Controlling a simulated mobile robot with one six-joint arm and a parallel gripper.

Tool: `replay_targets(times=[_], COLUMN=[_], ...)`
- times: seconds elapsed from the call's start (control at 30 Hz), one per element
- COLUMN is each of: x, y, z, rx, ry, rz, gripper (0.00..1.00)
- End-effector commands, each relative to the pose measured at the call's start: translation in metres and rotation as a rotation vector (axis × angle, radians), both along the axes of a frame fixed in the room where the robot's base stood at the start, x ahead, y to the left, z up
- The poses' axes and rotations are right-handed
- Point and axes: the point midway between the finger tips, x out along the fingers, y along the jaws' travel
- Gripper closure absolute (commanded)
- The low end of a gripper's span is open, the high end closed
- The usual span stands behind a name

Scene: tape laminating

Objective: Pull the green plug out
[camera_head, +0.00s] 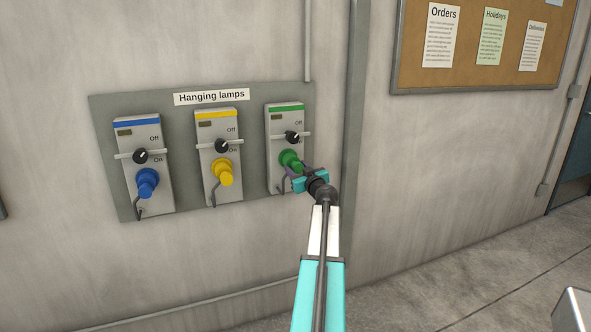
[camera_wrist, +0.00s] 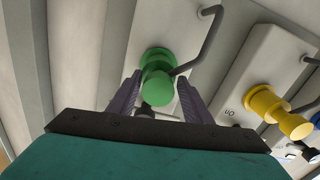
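The green plug (camera_head: 292,161) sits in the right-hand box of the wall panel, below that box's knob (camera_head: 292,137). A grey cable runs beside the plug. My gripper (camera_head: 297,174) is at the plug, from the lower right. In the wrist view the green plug (camera_wrist: 157,82) shows between the two fingers of my gripper (camera_wrist: 156,95). The fingers are apart, one on each side, with a visible gap to the plug. The front end of the plug lies between the fingertips.
A blue plug (camera_head: 147,182) and a yellow plug (camera_head: 222,171) sit in the boxes to the left. The yellow plug also shows in the wrist view (camera_wrist: 277,112). A vertical grey conduit (camera_head: 352,110) runs along the wall right of the panel. The wall further right is clear below the notice board (camera_head: 480,80).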

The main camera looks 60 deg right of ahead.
Motion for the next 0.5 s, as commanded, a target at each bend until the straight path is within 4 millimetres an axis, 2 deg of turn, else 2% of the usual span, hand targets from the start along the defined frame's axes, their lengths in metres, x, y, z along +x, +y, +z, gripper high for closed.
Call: replay_targets(times=[0.5], x=[-0.0032], y=[0.0012], z=[0.0022], rx=[-0.002], ry=[-0.003], rz=[-0.003], gripper=[0.47])
